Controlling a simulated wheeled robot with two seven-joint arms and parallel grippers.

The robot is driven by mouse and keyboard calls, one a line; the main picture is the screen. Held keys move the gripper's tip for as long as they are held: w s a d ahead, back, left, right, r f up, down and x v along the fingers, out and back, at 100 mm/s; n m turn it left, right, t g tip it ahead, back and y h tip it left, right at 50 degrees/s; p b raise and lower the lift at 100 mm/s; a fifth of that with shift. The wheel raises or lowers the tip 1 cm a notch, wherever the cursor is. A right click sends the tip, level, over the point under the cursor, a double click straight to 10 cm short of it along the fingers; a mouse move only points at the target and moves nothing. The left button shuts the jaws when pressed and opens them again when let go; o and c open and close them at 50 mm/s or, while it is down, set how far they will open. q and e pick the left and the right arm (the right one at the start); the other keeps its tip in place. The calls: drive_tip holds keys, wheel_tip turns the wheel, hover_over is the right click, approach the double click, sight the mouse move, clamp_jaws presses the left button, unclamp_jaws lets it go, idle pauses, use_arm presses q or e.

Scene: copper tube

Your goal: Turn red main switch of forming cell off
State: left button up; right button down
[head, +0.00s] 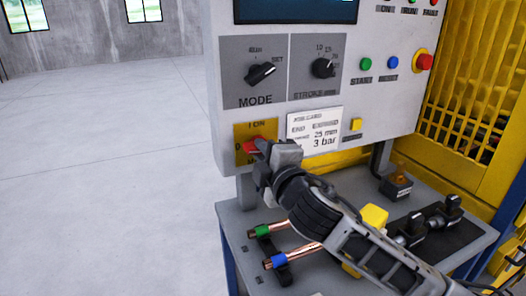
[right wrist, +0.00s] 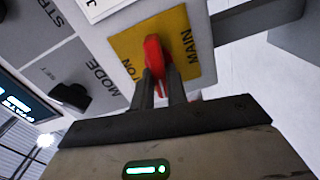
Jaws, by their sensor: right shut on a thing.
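The red main switch (head: 251,146) sits on a yellow plate (head: 241,131) at the lower left of the grey control panel (head: 222,60). In the right wrist view the red handle (right wrist: 153,53) stands between my fingers, in front of the yellow plate (right wrist: 181,33) marked MAIN. My right gripper (head: 262,148) is shut on the handle; it also shows in the right wrist view (right wrist: 160,85). The gripper hides part of the switch and its lower markings, so its exact position is hard to read. My left gripper is not in view.
Above are a black MODE knob (head: 261,73) and STROKE knob (head: 323,67). Green (head: 366,63), blue (head: 392,62) and red (head: 424,62) buttons are to the right. Below, a grey shelf (head: 228,212) holds copper tubes (head: 272,228) under my arm. Open floor lies left.

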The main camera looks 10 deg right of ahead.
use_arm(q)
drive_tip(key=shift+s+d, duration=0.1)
use_arm(e)
drive_tip(key=shift+n, duration=0.9)
drive_tip(key=c, duration=1.4)
unclamp_jaws()
